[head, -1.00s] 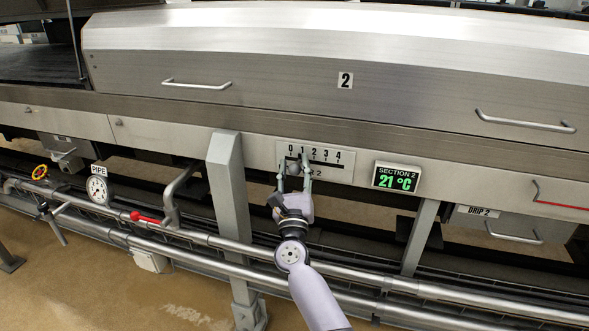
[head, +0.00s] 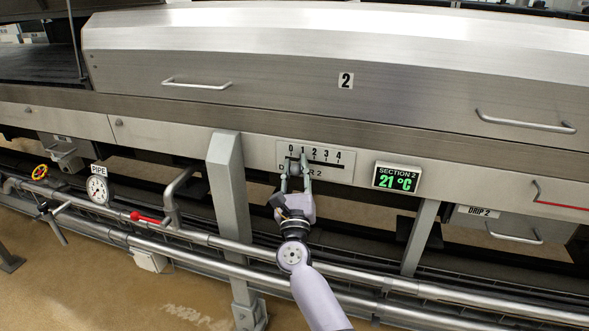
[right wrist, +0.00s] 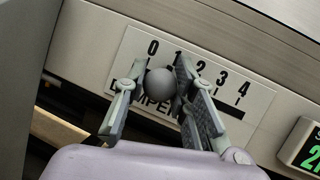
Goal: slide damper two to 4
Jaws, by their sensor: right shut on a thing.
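The damper two scale plate (head: 341,174) is a white panel marked 0 to 4, with a dark horizontal slot under the numbers. It also shows in the right wrist view (right wrist: 258,103), where part of its lettering is hidden by my fingers. The damper's round grey knob (right wrist: 160,82) is near the low end of the scale, around 0 to 1; its exact mark is hard to read. My right gripper (head: 296,171) is shut on the knob, with one finger on each side, as the right wrist view (right wrist: 158,90) shows. My left gripper is not in view.
A green display (head: 397,178) reading 21 °C is right of the plate. A grey post (head: 228,185) stands left of my right gripper. The steel hood (head: 280,80) overhangs above, and pipes (head: 350,272) run below. The panel face right of the knob is clear up to the display.

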